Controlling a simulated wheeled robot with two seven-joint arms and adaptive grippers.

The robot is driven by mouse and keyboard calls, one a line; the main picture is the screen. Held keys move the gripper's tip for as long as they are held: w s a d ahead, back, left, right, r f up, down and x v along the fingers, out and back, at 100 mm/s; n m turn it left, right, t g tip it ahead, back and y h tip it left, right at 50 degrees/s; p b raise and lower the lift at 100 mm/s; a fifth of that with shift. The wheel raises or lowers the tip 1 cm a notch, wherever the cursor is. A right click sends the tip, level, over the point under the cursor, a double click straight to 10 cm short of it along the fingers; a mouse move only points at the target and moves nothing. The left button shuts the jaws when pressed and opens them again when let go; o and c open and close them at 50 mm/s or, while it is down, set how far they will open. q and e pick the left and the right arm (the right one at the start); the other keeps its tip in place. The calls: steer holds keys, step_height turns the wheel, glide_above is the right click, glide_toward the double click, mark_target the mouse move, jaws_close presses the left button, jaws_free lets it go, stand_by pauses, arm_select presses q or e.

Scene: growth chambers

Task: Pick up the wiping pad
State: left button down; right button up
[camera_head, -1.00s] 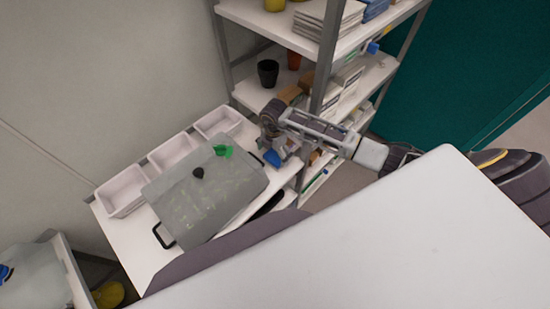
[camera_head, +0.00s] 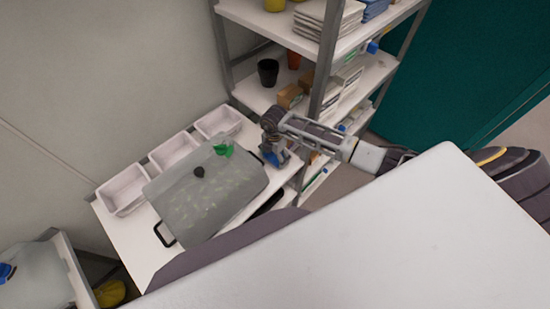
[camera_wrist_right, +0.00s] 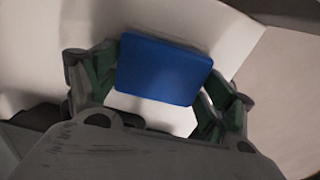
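The wiping pad is a blue rectangular block (camera_wrist_right: 166,70) in the right wrist view. In the head view it shows as a small blue patch (camera_head: 272,158) at the right end of the white table, partly hidden by my right gripper. My right gripper (camera_head: 275,147) points down over it. In the wrist view its green-lined fingers (camera_wrist_right: 158,85) are spread wide, one on each side of the pad. They are very close to the pad's edges; I cannot tell whether they touch it. My left gripper is not in view.
A grey translucent lidded bin (camera_head: 208,196) with a black knob stands left of my gripper, a green item (camera_head: 223,149) on it. White trays (camera_head: 123,190) line the table's back. A shelving rack (camera_head: 328,65) stands close behind my right arm.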

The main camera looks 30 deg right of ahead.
mark_target(274, 156)
steer(key=c, duration=0.5)
steer(key=shift+o, duration=0.2)
steer(key=shift+r, duration=0.1)
step_height(274, 156, up, 10)
steer(key=b, duration=0.1)
steer(key=shift+b, duration=0.35)
steer(key=o, duration=0.3)
steer(key=shift+c, duration=0.8)
